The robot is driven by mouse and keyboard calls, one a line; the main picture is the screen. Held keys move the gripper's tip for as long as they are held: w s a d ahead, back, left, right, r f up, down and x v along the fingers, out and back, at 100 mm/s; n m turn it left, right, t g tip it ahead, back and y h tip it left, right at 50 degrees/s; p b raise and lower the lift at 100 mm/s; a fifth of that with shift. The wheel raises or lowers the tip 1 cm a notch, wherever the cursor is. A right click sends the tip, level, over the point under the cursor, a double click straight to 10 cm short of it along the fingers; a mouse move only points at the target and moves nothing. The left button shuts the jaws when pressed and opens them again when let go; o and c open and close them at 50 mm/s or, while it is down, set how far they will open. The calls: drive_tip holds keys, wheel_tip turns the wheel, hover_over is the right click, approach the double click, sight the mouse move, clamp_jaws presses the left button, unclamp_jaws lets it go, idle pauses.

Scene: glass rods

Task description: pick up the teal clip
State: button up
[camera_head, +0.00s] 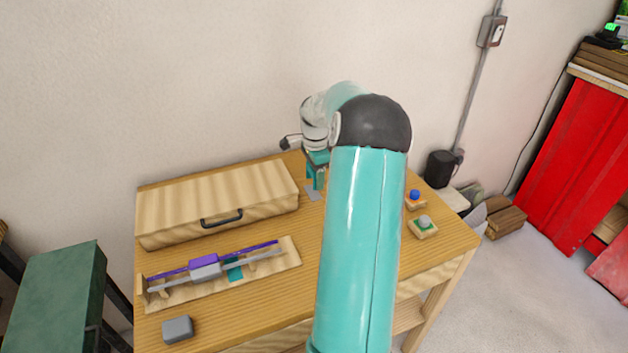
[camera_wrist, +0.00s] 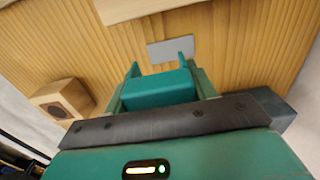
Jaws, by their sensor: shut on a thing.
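The teal clip (camera_wrist: 160,90) is a block with two short prongs, held between the fingers of my gripper (camera_wrist: 160,98) in the wrist view. The prongs point away from the palm, toward the wooden tabletop. In the head view the clip (camera_head: 316,178) shows as a small teal piece under my wrist, near the back of the table, just right of the wooden box. It appears to be above a flat grey patch (camera_head: 313,191), which also shows beyond the prongs in the wrist view (camera_wrist: 170,50). My forearm hides part of the table.
A wooden box with a dark handle (camera_head: 221,219) stands back left. In front, a wooden rack (camera_head: 288,256) bears purple and grey rods, a grey block and a teal piece. A grey block (camera_head: 177,329) lies front left. Two button blocks (camera_head: 422,228) (camera_head: 415,203) stand right.

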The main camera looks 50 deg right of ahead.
drive_tip(key=s+a+r, duration=0.7)
drive_tip(key=s, duration=0.2)
drive_tip(key=shift+s+a+r, duration=0.15)
drive_tip(key=shift+a+r, duration=0.25)
idle(0.6)
